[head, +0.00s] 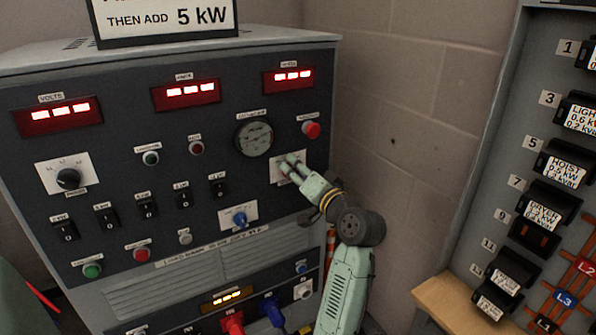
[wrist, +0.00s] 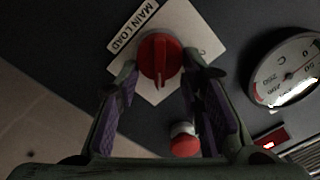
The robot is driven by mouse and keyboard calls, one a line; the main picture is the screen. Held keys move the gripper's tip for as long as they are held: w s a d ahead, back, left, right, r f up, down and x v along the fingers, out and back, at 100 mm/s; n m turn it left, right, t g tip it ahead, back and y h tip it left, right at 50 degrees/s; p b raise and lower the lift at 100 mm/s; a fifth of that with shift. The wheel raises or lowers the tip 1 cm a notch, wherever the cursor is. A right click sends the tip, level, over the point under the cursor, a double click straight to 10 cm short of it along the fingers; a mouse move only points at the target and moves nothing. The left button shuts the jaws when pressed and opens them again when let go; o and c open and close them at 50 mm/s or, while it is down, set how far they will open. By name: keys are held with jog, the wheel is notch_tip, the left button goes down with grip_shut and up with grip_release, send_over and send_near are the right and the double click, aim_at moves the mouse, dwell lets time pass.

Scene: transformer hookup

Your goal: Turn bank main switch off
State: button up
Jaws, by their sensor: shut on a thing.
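A red rotary knob (wrist: 158,58) sits on a white plate (wrist: 200,40) labelled MAIN LOAD in the wrist view. No label reading "bank main" is legible.
A round gauge (head: 254,139) and a red push button (head: 312,130) are close to my gripper. A blue knob (head: 239,218) and several black rocker switches are on the same panel. A breaker board (head: 545,120) stands at the right, beyond a block wall (head: 420,110).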

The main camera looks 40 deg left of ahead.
jog(key=shift+f+n+b, duration=0.1)
jog(key=shift+n+b, duration=0.3)
jog(key=n+b, duration=0.2)
jog(key=shift+s+n, duration=0.1)
jog(key=shift+n, duration=0.3)
jog(key=shift+s+a+n+b, duration=0.1)
jog(key=shift+s+n+b, duration=0.1)
jog(key=shift+n+b, duration=1.9)
jog(key=shift+s+a+n+b, duration=0.1)
jog(key=shift+s+n+b, duration=0.15)
jog(key=shift+n+b, duration=1.8)
jog(key=shift+s+a+n+b, duration=0.15)
jog(key=shift+n+b, duration=0.95)
jog(key=shift+n, duration=1.95)
jog(key=o, duration=1.1)
jog(key=shift+s, duration=0.1)
jog(key=shift+d, duration=0.1)
